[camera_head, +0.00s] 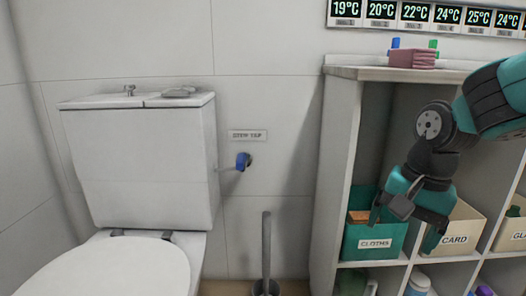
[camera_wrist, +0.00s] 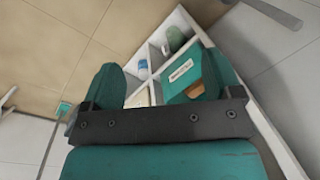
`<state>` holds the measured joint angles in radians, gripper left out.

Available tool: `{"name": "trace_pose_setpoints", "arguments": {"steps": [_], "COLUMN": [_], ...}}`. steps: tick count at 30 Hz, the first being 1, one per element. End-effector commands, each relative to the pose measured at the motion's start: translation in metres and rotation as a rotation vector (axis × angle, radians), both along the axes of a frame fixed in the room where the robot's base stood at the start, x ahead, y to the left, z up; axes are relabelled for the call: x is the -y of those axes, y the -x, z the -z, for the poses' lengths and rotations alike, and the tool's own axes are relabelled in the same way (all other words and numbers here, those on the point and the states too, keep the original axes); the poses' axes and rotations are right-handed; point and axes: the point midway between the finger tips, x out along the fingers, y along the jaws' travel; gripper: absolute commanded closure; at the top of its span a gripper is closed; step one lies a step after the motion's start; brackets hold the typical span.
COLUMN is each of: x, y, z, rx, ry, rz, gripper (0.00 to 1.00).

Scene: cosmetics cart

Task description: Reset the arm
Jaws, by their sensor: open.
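My arm reaches in from the right edge in the head view, bent at the elbow, with its wrist angled down. My gripper (camera_head: 404,230) is open, its teal fingers spread in front of the shelf unit, near the teal CLOTHS box (camera_head: 373,243) and the white CARD box (camera_head: 460,235). Nothing shows between the fingers. In the wrist view the two fingers of my gripper (camera_wrist: 160,85) stand apart, with the CLOTHS box (camera_wrist: 186,78) and its orange-brown content beyond them. The fingers hide part of the shelf.
The shelf unit (camera_head: 335,165) has a pink block (camera_head: 411,59) and small pegs on top. A GLASS box stands at the right edge. A toilet (camera_head: 140,165), blue tap (camera_head: 243,161) and brush handle (camera_head: 266,245) are left. The wall between toilet and shelf is mostly clear.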

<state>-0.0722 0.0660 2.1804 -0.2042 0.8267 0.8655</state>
Motion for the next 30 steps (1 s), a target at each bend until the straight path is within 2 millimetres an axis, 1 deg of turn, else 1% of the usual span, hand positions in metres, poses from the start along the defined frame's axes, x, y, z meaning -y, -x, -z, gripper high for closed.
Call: {"name": "trace_pose_setpoints", "arguments": {"steps": [1,2,3,5,9,11,12,13,15,17,20,23,30], "x": [-0.011,-0.018,-0.027,-0.041,-0.067,-0.076,-0.081,-0.084,-0.082,-0.082,-0.082,-0.082,-0.082], "y": [0.016,0.026,0.04,0.063,0.12,0.144,0.16,0.167,0.161,0.161,0.16,0.16,0.16], "z": [-0.021,-0.027,-0.037,-0.05,-0.078,-0.088,-0.094,-0.1,-0.121,-0.137,-0.166,-0.201,-0.295], "rx": [0.023,0.037,0.058,0.093,0.191,0.236,0.269,0.285,0.276,0.276,0.275,0.275,0.274], "ry": [-0.016,-0.025,-0.04,-0.063,-0.121,-0.146,-0.161,-0.169,-0.165,-0.165,-0.165,-0.164,-0.163], "rz": [-0.122,-0.2,-0.315,-0.495,-0.918,-1.09,-1.2,-1.256,-1.232,-1.23,-1.228,-1.227,-1.225], "gripper": [0.15,0.15,0.15,0.15,0.15,0.15,0.15,0.15,0.15,0.15,0.15,0.15,0.15]}}
